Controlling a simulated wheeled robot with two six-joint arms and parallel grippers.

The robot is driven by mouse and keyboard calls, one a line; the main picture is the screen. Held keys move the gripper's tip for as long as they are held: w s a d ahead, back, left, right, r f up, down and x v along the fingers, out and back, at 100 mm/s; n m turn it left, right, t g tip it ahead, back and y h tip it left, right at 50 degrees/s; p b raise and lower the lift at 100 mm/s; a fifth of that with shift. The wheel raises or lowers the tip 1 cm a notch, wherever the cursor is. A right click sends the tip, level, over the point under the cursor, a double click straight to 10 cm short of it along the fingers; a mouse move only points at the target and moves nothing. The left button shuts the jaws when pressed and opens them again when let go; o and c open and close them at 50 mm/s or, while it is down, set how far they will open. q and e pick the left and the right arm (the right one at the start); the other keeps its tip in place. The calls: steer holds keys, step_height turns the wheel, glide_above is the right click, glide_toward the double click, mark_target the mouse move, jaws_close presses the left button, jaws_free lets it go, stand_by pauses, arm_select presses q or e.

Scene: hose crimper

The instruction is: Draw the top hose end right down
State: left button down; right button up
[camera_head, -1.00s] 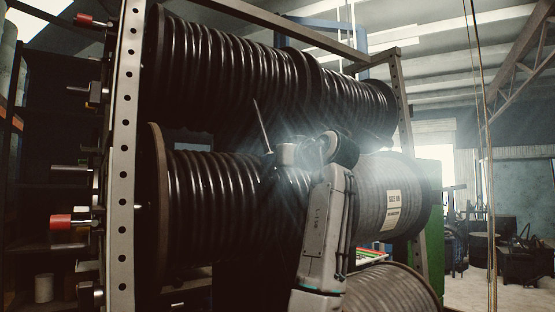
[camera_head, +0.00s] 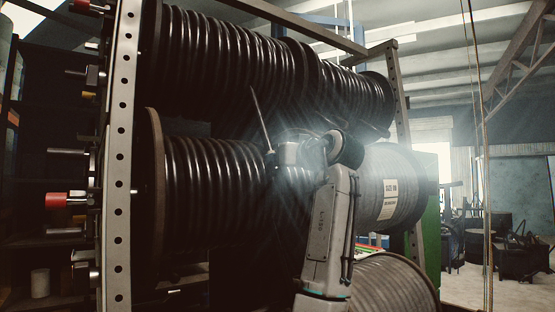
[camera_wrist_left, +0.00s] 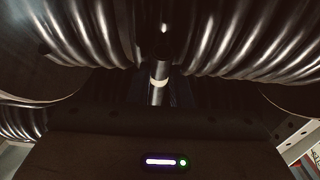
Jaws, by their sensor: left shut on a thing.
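Black hose is wound on the top reel (camera_head: 225,55), high on the rack. A thin dark hose-like length (camera_head: 261,120) slants from in front of that reel down to my left gripper (camera_head: 273,158). My left gripper is in front of the middle reel (camera_head: 215,185) and shut on the hose end. In the left wrist view, a short upright dark piece with a pale band, seemingly the hose end (camera_wrist_left: 158,88), stands between two ribbed hose coils. The fingertips are too dark to make out there. My right gripper is not in view.
A grey labelled reel (camera_head: 395,185) is right of my arm, and another reel (camera_head: 390,285) sits below. Open floor shows at far right.

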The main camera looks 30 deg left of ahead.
arm_select(q)
steer(key=c, duration=1.5)
jaws_free()
steer(key=shift+w+d+f, duration=0.1)
steer(key=shift+f, duration=0.3)
steer(key=shift+o, duration=0.9)
steer(key=shift+d+r, duration=0.1)
steer(key=shift+r, duration=0.05)
steer(key=b+v, duration=0.4)
steer(key=v, duration=0.6)
steer(key=shift+s+d, duration=0.2)
steer(key=shift+d, duration=0.15)
